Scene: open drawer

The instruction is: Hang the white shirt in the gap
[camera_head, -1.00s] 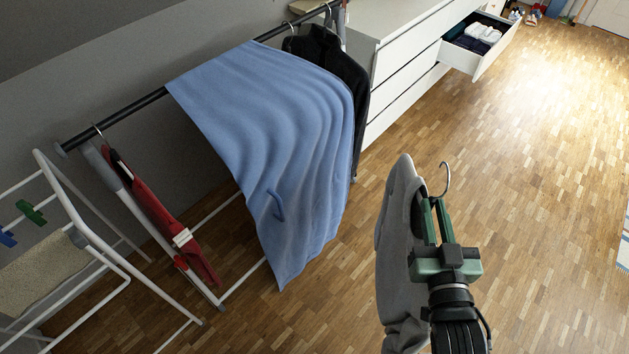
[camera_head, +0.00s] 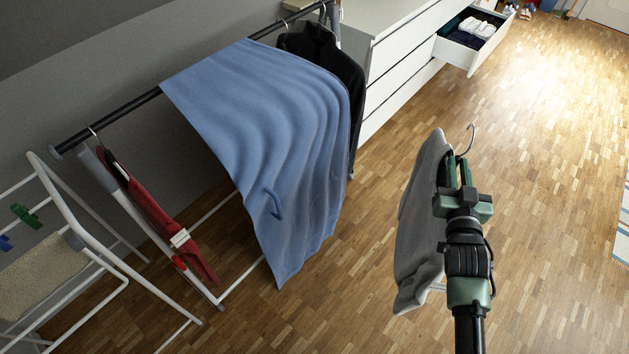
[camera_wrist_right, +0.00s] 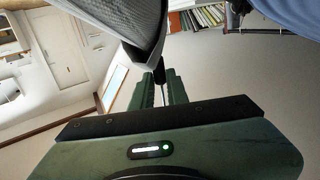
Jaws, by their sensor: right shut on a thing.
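The white shirt (camera_head: 422,225), greyish in this light, hangs on a hanger with a metal hook (camera_head: 470,138) in the head view. My right gripper (camera_head: 459,172) is shut on the hanger below the hook and holds it above the floor, right of the rack and apart from it. In the right wrist view the shirt (camera_wrist_right: 105,22) shows at the top, beyond the gripper fingers (camera_wrist_right: 158,90). The black rail (camera_head: 128,111) has a bare stretch between a red garment (camera_head: 155,212) on the left and a blue cloth (camera_head: 270,130). My left gripper is not in view.
The blue cloth drapes over the rail and hides part of it. A black jacket (camera_head: 345,70) hangs behind it. A white drying rack (camera_head: 75,215) stands at the left. A white dresser (camera_head: 400,65) has an open drawer (camera_head: 485,55). The wooden floor around my right arm is clear.

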